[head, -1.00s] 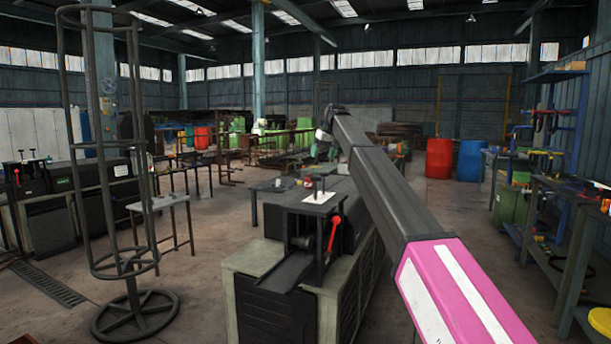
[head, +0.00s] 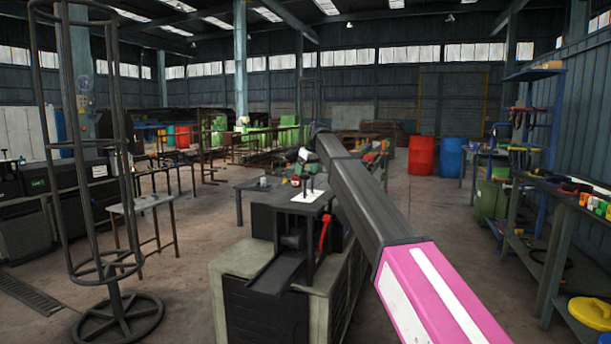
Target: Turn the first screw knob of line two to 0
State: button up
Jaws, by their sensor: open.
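Any knob scale or number is too small to read. Another dark machine (head: 68,190) stands at the far left, with small black and red knobs on top and a green label I cannot read surely. My arm reaches forward from the lower right. My gripper (head: 305,168) is at its far end, small and partly hidden, open, above and behind the plate in the picture. Contact cannot be told.
A tall metal cage stand (head: 95,150) with a round base is at the left, near a small metal table (head: 140,204). Red (head: 421,155) and blue (head: 449,157) barrels stand at the back right. A workbench (head: 545,215) lines the right. The floor between is open.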

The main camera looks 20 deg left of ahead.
aim_at(305, 186)
jog(key=shift+x, duration=1.2)
jog(key=c, duration=0.9)
jog(key=shift+n, duration=0.3)
jog(key=n+g, duration=0.1)
jog(key=n, duration=0.2)
jog(key=shift+w, duration=0.2)
jog(key=n+g, duration=0.1)
jog(key=n, duration=0.1)
jog(key=n+g, duration=0.1)
jog(key=n, duration=0.1)
jog(key=shift+w+n+y, duration=0.1)
jog(key=shift+n+y, duration=0.2)
jog(key=shift+n, duration=0.1)
jog(key=n+g, duration=0.1)
jog(key=n, duration=0.1)
jog(key=n+g, duration=0.1)
jog(key=n, duration=0.1)
jog(key=shift+w+n+h, duration=0.1)
jog(key=shift+n+h, duration=0.2)
jog(key=shift+h, duration=0.1)
jog(key=shift+n+g+h, duration=0.4)
jog(key=shift+n+h, duration=0.1)
jog(key=shift+n, duration=1.4)
